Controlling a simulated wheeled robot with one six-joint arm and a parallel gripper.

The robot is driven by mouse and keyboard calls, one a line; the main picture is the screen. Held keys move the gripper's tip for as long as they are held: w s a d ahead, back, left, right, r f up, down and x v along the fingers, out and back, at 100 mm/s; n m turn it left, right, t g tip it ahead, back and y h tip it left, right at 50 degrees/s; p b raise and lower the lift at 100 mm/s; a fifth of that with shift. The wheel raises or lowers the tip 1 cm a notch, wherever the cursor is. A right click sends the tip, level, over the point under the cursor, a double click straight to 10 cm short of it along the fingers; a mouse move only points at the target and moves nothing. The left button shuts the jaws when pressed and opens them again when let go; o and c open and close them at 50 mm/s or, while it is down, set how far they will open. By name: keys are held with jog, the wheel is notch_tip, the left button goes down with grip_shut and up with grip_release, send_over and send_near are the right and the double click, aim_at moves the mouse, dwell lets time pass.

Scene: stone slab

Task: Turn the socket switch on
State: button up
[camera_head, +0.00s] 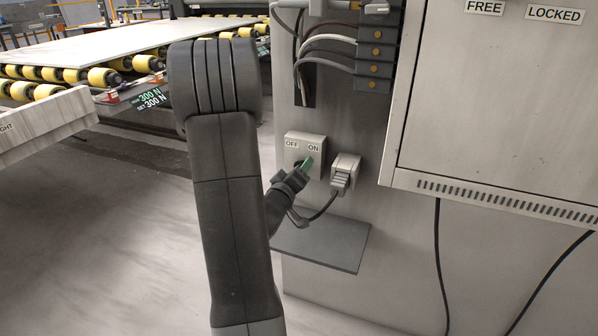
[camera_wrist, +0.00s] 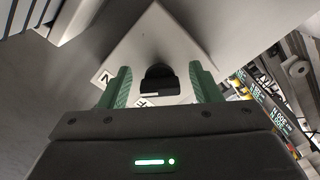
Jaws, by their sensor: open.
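The switch box (camera_head: 291,151) is a pale box on the cabinet's side, with an OFF label on the left and an ON label on the right. My gripper (camera_head: 304,168) is at its front and hides most of the knob in the head view. In the wrist view the dark knob (camera_wrist: 159,80) sits between the two green fingers of my gripper (camera_wrist: 158,77), which are open with a gap on each side. The box looks rotated in that view, with parts of its labels showing. I cannot tell exactly which label the knob points to.
A socket (camera_head: 346,164) with a grey plug and a dark cable is close to the right of the switch box. A dark shelf (camera_head: 325,245) juts out below. A large panel (camera_head: 500,100) labelled FREE and LOCKED is at right.

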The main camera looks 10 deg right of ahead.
jog(key=p+v, duration=0.1)
jog(key=v, duration=1.2)
jog(key=shift+s+a, duration=0.25)
jog(key=shift+s, duration=0.05)
jog(key=shift+w+d, duration=0.1)
jog(key=shift+w, duration=0.05)
jog(key=b+x, duration=0.1)
jog(key=x, duration=1.2)
jog(key=shift+w+d, duration=0.2)
jog(key=shift+s+a, duration=0.1)
